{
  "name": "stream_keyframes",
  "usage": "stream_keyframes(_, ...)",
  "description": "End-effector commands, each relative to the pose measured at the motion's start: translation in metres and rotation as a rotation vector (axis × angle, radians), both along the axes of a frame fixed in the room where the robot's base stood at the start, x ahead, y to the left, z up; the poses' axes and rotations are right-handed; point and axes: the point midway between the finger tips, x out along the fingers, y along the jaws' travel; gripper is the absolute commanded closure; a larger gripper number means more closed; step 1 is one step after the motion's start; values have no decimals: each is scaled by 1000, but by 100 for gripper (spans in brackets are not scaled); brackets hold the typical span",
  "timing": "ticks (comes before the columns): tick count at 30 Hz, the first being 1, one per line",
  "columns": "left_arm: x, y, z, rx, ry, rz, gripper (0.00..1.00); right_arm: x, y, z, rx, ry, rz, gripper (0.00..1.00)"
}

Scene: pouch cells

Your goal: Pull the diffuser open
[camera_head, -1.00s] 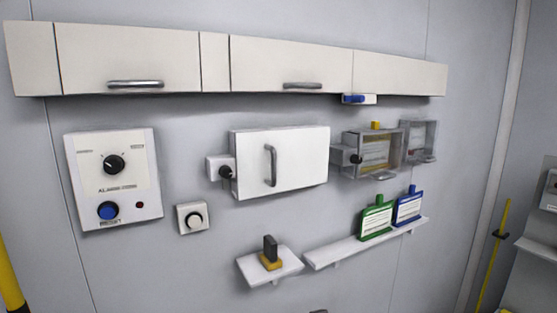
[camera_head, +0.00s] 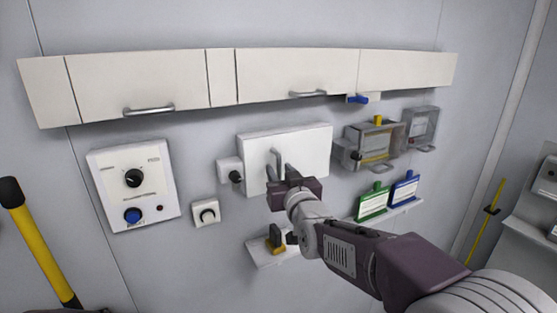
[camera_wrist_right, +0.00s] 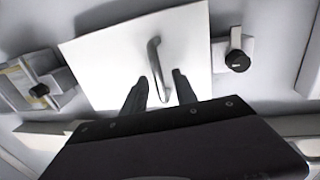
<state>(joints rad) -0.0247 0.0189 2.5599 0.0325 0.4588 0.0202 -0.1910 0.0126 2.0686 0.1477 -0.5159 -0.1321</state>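A white wall box (camera_head: 310,150) with a flat front and a grey upright bar handle hangs mid-wall; no label marks it as the diffuser. The box front (camera_wrist_right: 95,65) and the curved handle (camera_wrist_right: 155,52) also show in the right wrist view. The front looks closed. My right gripper (camera_head: 277,168) is at the handle. In the wrist view its two dark fingers (camera_wrist_right: 160,85) stand apart, one on each side of the handle's near end, with gaps visible. In the head view the gripper partly hides the handle. My left gripper is not in view.
Cream cabinets (camera_head: 180,80) with bar handles run above. A control panel (camera_head: 133,185) and a knob (camera_head: 206,211) are at left. Clear boxes (camera_head: 371,146), a green tag (camera_head: 371,203) and a blue tag (camera_head: 404,189) are at right. A small shelf (camera_head: 262,254) sits below.

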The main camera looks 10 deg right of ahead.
Motion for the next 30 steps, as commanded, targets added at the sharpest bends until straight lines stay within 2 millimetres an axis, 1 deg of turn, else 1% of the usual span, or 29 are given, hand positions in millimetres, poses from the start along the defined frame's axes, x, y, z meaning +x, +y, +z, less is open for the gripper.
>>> stream_keyframes(1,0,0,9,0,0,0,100,7,1,3,0,4,-1,66)
stream_keyframes(4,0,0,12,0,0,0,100,15,1,2,1,2,-1,66)
stream_keyframes(12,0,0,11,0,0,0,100,18,2,-1,0,1,0,66)
stream_keyframes(13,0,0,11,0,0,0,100,18,2,-1,0,1,0,68)
stream_keyframes(16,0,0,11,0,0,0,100,18,2,-1,0,1,0,96)
stream_keyframes(17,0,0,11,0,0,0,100,18,2,-1,0,1,0,100)
stream_keyframes(30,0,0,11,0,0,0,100,18,2,-1,0,1,0,100)
